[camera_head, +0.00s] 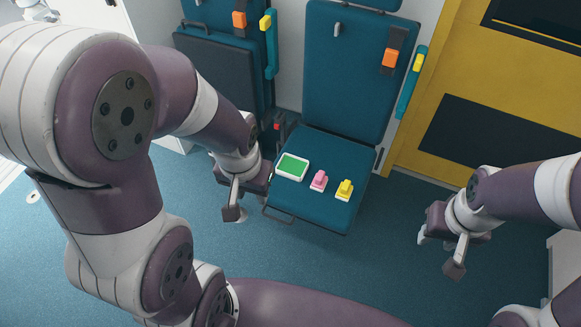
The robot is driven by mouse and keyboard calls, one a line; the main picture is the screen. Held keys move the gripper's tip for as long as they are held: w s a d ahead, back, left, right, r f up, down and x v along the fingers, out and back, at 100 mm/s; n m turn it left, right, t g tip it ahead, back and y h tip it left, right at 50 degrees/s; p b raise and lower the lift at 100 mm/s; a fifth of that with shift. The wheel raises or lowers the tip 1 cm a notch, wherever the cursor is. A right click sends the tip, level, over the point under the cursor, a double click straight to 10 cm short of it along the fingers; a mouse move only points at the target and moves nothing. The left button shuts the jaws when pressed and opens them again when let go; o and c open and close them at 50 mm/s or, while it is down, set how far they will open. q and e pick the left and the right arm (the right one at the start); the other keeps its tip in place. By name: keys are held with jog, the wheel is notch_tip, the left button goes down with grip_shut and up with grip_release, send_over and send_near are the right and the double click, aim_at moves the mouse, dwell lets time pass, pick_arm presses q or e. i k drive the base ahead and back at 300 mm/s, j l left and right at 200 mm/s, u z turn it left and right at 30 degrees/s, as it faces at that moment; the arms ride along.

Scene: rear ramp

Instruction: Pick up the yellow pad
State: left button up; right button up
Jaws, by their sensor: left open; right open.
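The yellow pad (344,188) is a small yellow block on a white base. It sits near the front right of the teal seat (322,212). A similar pink pad (319,181) sits just left of it, apart from it. My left gripper (236,214) is open and empty, left of the seat's front left corner and apart from the pads. My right gripper (438,254) is open and empty, over the floor to the right of the seat, clear of the yellow pad.
A white tray with a green surface (304,177) lies on the seat left of the pink pad. The teal seat back (345,75) rises behind. A folded seat (225,75) stands at left, a yellow door (478,90) at right. The blue floor (375,270) in front is free.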

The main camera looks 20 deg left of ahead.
aim_at(345, 190)
jog(key=i+l, duration=0.25)
jog(key=i+l+u, duration=0.15)
jog(key=i+l, duration=0.15)
jog(key=l, duration=0.2)
jog(key=i+l, duration=0.25)
jog(key=l, duration=0.15)
jog(key=u, duration=1.85)
